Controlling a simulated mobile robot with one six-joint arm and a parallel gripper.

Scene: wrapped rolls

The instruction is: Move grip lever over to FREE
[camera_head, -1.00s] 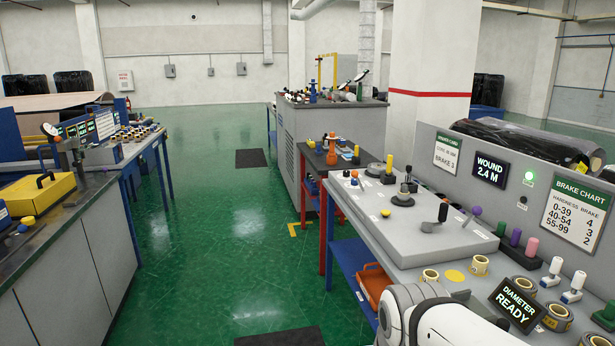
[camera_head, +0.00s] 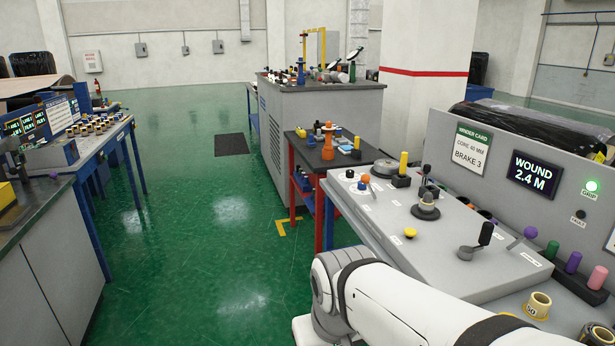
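The grey control panel (camera_head: 455,270) stands at the right in the head view. Near its front right is a lever with a black upright grip (camera_head: 485,234) on a grey crank. To its right is a lever with a purple knob (camera_head: 529,232), leaning up to the right. I cannot tell which is the grip lever; the small labels by them are unreadable, so FREE cannot be picked out. My white arm crosses the lower right; my gripper is out of view.
A black-and-grey spindle (camera_head: 425,207) and a yellow knob (camera_head: 410,232) stand on the panel. Green, purple and pink cylinders (camera_head: 573,262) and a tan roll (camera_head: 538,306) are at its right. The display (camera_head: 533,174) reads WOUND 2.4 M. Green floor (camera_head: 220,270) lies open at left.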

